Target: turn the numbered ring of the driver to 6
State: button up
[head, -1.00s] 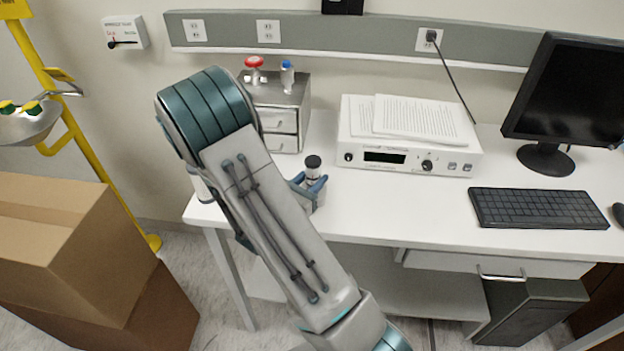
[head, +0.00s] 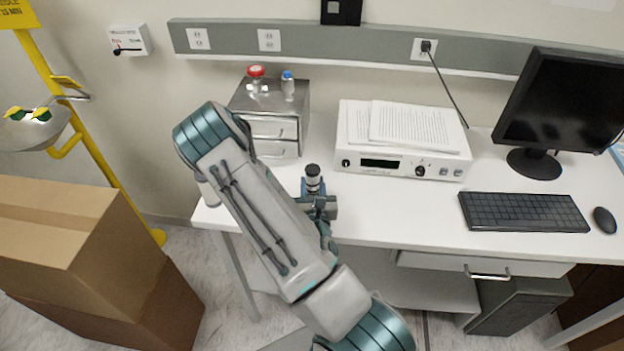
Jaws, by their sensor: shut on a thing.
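The driver (head: 313,174) looks like a small upright cylinder with a black top and a pale band below it. It is at the left part of the white desk, near the front edge. My gripper (head: 315,191) is shut on the driver below its black top. The lower part of the driver is hidden by the gripper. The numbers on the ring are too small to read, so its setting cannot be told.
A small metal drawer unit (head: 272,128) with a red-topped and a blue-topped item stands behind. A white device (head: 400,160) with papers is to the right. A keyboard (head: 524,212) and monitor (head: 562,112) are farther right. Cardboard boxes (head: 75,235) stand on the floor at left.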

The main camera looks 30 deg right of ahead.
jog(key=shift+n+t+y, duration=0.3)
jog(key=shift+n+y, duration=0.3)
jog(key=shift+y, duration=0.6)
jog(key=o, duration=1)
jog(key=shift+c, duration=0.2)
